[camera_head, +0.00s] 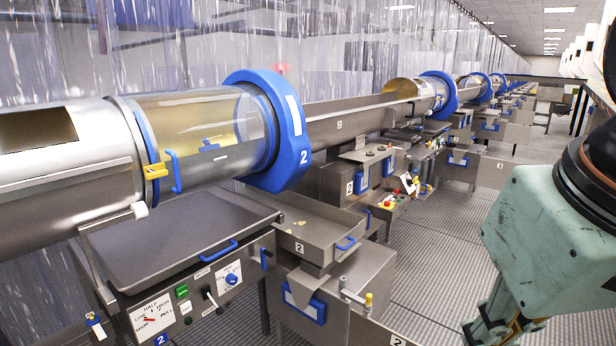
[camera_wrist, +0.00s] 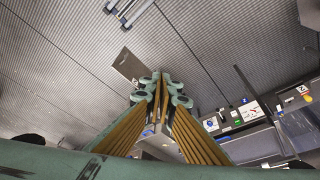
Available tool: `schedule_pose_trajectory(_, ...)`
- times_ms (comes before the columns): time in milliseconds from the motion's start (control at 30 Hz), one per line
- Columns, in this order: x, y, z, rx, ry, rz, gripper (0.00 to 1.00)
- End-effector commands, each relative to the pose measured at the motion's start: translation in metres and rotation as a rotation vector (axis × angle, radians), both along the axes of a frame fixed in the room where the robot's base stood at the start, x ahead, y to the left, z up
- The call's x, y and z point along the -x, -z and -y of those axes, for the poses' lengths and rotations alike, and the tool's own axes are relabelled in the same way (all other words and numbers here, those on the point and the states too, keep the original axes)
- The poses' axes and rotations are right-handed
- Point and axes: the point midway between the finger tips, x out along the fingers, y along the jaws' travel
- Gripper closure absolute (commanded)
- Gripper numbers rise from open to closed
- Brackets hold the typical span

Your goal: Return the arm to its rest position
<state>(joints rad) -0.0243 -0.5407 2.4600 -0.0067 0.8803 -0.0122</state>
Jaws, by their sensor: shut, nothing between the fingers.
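My arm hangs at the right edge of the head view, with a pale green wrist housing and a black joint. My gripper (camera_head: 500,332) points down at the lower right of that view, partly cut off by the bottom edge. In the wrist view my gripper (camera_wrist: 160,78) shows with its two yellow-brown fingers together at the tips. Nothing is between them. It hangs over the ribbed floor (camera_wrist: 70,60), apart from the machines.
Drum 2 (camera_head: 205,135), with a blue ring (camera_head: 268,130), stands at the left over a tray (camera_head: 170,238). A control panel (camera_head: 190,295) is below. More drums line the aisle. The ribbed floor (camera_head: 440,240) between my arm and the machines is clear.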

Motion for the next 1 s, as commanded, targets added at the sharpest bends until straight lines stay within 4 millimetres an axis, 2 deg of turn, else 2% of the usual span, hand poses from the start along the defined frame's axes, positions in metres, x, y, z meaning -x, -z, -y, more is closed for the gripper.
schedule_pose_trajectory(100,0.017,0.005,0.003,-0.005,0.019,0.001,1.00)
schedule_pose_trajectory(300,0.030,0.009,0.005,-0.009,0.036,0.001,1.00)
schedule_pose_trajectory(1000,0.032,0.009,0.005,-0.009,0.038,0.001,1.00)
